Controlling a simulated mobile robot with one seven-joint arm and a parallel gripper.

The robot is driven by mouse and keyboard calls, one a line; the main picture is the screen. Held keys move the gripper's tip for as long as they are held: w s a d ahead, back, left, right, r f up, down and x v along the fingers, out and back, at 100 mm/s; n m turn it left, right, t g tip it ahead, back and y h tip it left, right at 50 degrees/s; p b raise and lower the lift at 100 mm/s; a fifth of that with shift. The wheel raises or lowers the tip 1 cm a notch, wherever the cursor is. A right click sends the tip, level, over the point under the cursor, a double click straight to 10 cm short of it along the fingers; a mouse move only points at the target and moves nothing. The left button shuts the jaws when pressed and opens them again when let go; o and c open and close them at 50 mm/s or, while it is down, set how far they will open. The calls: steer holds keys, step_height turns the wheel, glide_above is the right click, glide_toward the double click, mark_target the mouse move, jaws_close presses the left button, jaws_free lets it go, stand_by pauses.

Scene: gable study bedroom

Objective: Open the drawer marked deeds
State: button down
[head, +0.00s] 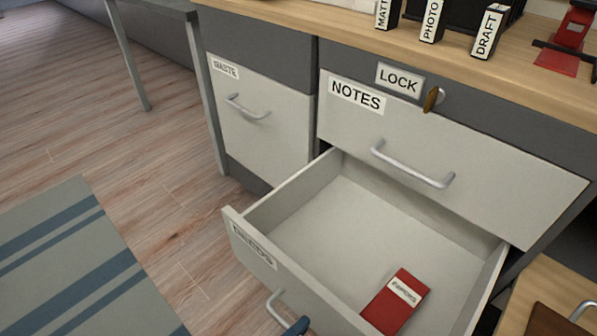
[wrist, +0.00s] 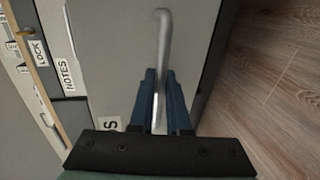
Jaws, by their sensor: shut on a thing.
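The drawer marked deeds (head: 250,243) stands pulled well out below the notes drawer (head: 437,165) in the head view. Its inside shows, and a red booklet or box (head: 394,302) with a white label lies on its floor near the front. The drawer's metal bar handle (head: 272,306) is at the bottom of the head view. In the wrist view the handle (wrist: 163,30) runs between the two blue fingers of my gripper (wrist: 159,73), which is shut on it. Only a blue fingertip of the gripper shows in the head view (head: 297,327).
The notes drawer above is shut, with a lock plate (head: 399,82) and a key (head: 432,99) over it. A waste drawer (head: 261,117) is shut at left. Labelled boxes (head: 489,32) stand on the desktop. A striped rug (head: 85,262) and clear wooden floor lie left.

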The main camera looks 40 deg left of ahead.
steer(key=c, duration=0.9)
jaws_free()
steer(key=p+v, duration=0.5)
steer(key=v, duration=0.8)
